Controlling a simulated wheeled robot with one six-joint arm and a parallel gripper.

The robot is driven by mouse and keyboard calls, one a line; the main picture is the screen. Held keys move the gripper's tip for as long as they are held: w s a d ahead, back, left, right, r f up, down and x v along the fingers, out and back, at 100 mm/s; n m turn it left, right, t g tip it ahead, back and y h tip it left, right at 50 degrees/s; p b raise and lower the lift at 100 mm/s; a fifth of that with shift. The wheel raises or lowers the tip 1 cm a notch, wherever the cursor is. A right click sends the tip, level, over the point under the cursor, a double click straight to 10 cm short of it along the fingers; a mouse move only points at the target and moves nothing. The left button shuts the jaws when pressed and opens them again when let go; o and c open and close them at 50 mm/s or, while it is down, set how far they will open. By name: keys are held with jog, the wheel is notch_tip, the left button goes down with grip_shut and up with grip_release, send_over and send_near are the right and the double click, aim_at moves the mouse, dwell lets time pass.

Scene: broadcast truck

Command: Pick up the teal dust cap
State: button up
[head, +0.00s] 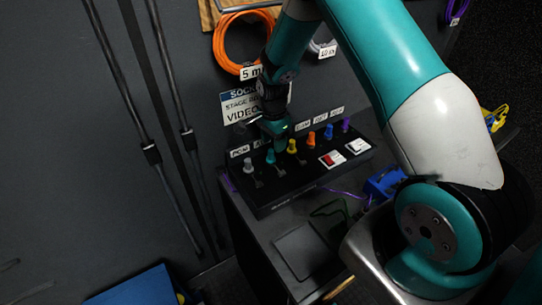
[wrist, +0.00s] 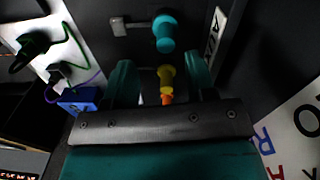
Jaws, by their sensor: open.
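The teal dust cap (wrist: 165,33) stands out from the black panel at the top of the wrist view, just beyond the fingertips. In the head view the teal cap (head: 270,157) is in the row, second from the left, just below my gripper (head: 275,128). In the wrist view my gripper (wrist: 159,68) is open, its two teal fingers apart. A yellow cap (wrist: 166,74) shows between the fingers in the picture, with an orange cap (wrist: 167,92) behind it. I see no contact between the fingers and the teal cap.
The black panel (head: 290,188) also carries a grey cap (head: 248,166) to the left, and blue (head: 328,132) and purple (head: 346,125) caps to the right. Red and white switches (head: 332,159) sit in front of the row. An orange cable coil (head: 228,50) hangs above on the wall.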

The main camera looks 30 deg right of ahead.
aim_at(270, 150)
jog(key=shift+w+a+f+p, duration=0.15)
jog(key=shift+f+p, duration=0.5)
jog(key=shift+f, duration=0.7)
jog(key=shift+w+a+f+p, duration=0.15)
jog(key=shift+f+p, duration=0.45)
jog(key=shift+f, duration=0.7)
grip_shut()
jog(key=shift+r, duration=0.15)
